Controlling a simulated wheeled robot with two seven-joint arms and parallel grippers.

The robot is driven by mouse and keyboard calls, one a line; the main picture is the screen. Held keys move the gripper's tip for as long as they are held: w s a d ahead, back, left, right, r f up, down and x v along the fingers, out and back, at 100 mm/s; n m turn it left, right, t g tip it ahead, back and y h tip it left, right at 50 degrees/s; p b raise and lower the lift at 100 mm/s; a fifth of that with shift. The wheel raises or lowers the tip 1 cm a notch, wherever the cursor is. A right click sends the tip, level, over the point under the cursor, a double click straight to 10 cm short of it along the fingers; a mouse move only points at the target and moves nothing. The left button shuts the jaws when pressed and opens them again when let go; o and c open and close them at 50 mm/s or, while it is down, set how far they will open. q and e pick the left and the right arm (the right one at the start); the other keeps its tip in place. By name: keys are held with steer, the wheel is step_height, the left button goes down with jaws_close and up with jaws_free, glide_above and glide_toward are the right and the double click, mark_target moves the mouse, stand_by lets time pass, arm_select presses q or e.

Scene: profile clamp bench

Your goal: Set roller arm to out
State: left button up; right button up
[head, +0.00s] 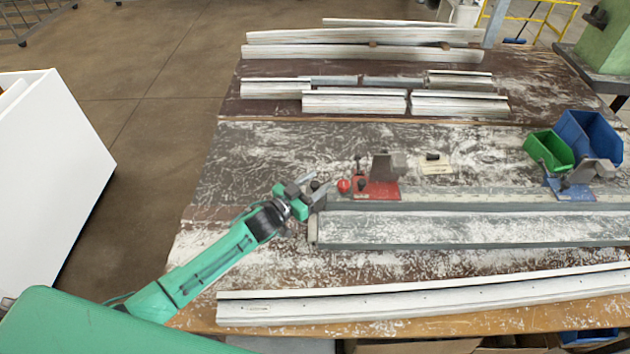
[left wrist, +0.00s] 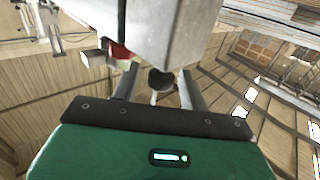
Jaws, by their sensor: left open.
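My left gripper (head: 311,189) is open at the left end of the long grey profile rail (head: 470,228) on the bench. In the left wrist view a dark round end on a short pale stem (left wrist: 160,80) shows between the fingers, apart from both as far as I can see. I cannot tell for sure whether this is the roller arm. A red ball knob (head: 344,185) and a red clamp base (head: 378,189) with a grey block (head: 388,165) are just right of the gripper. A large grey block (left wrist: 180,35) hides part of the wrist view. My right gripper is out of view.
A blue clamp (head: 575,188) sits at the right, near a green bin (head: 549,150) and a blue bin (head: 590,137). A long white profile (head: 430,295) lies along the front edge. Several shorter profiles lie at the back. The dusty bench between is mostly clear.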

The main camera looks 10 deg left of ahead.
arm_select(q)
jaws_close()
steer(key=s+a+b, duration=0.1)
steer(key=s+a, duration=0.1)
steer(key=a, duration=1.1)
steer(key=s+a, duration=0.3)
steer(key=a, duration=1)
steer(key=shift+s+a+b, duration=0.15)
steer(key=shift+a+b, duration=0.15)
steer(key=shift+b, duration=0.05)
jaws_free()
steer(key=shift+s, duration=0.1)
steer(key=b+v, duration=0.3)
steer(key=v, duration=1)
steer(key=shift+s+a, duration=0.2)
steer(key=shift+s, duration=0.05)
